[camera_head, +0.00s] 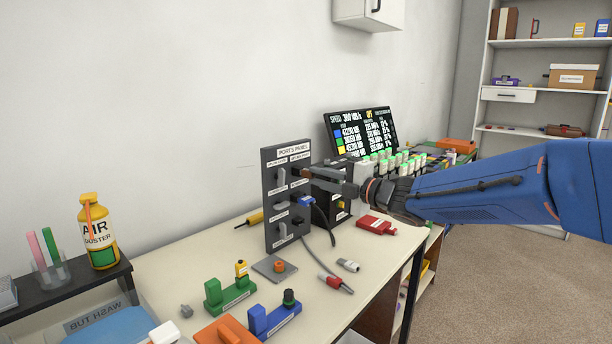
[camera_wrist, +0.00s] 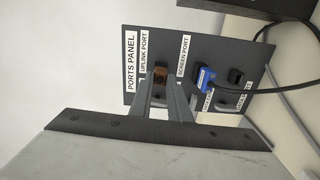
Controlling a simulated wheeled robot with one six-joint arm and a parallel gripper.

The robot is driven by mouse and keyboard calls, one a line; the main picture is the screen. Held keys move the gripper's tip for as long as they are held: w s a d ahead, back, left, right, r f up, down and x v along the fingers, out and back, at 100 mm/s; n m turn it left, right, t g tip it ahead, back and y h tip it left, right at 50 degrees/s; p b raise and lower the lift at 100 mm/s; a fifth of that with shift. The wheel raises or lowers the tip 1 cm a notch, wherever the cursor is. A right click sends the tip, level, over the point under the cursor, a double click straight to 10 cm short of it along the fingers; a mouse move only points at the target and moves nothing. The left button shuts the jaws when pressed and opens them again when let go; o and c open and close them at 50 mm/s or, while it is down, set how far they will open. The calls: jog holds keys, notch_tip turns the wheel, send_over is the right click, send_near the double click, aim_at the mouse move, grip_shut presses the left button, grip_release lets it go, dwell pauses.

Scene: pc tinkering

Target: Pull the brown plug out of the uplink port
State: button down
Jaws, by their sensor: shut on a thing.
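The dark ports panel (camera_head: 269,222) stands upright on the workbench, and it fills the middle of the wrist view (camera_wrist: 238,62). The brown plug (camera_wrist: 161,72) is at the port beside the "UPLINK PORT" label; a bit of brown also shows at the panel in the head view (camera_head: 303,171). My gripper (camera_head: 309,172) reaches in from the right and is shut on the brown plug. In the wrist view, my gripper's fingers (camera_wrist: 160,88) hide part of the plug and port. I cannot tell how deep the plug sits.
A blue plug (camera_wrist: 205,77) with a dark cable is in the panel near the brown plug. A monitor (camera_head: 361,132) and a row of green-topped items stand behind. A red box (camera_head: 376,225) and loose connectors lie on the cream bench top (camera_head: 180,270). Space above the panel is clear.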

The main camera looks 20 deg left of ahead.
jog(key=shift+s+d, duration=0.2)
jog(key=shift+d, duration=0.35)
jog(key=shift+v, duration=2.25)
jog(key=s+d+r, duration=0.2)
jog(key=d+r, duration=0.1)
jog(key=d, duration=0.2)
jog(key=shift+d, duration=0.3)
jog(key=shift+s, duration=0.15)
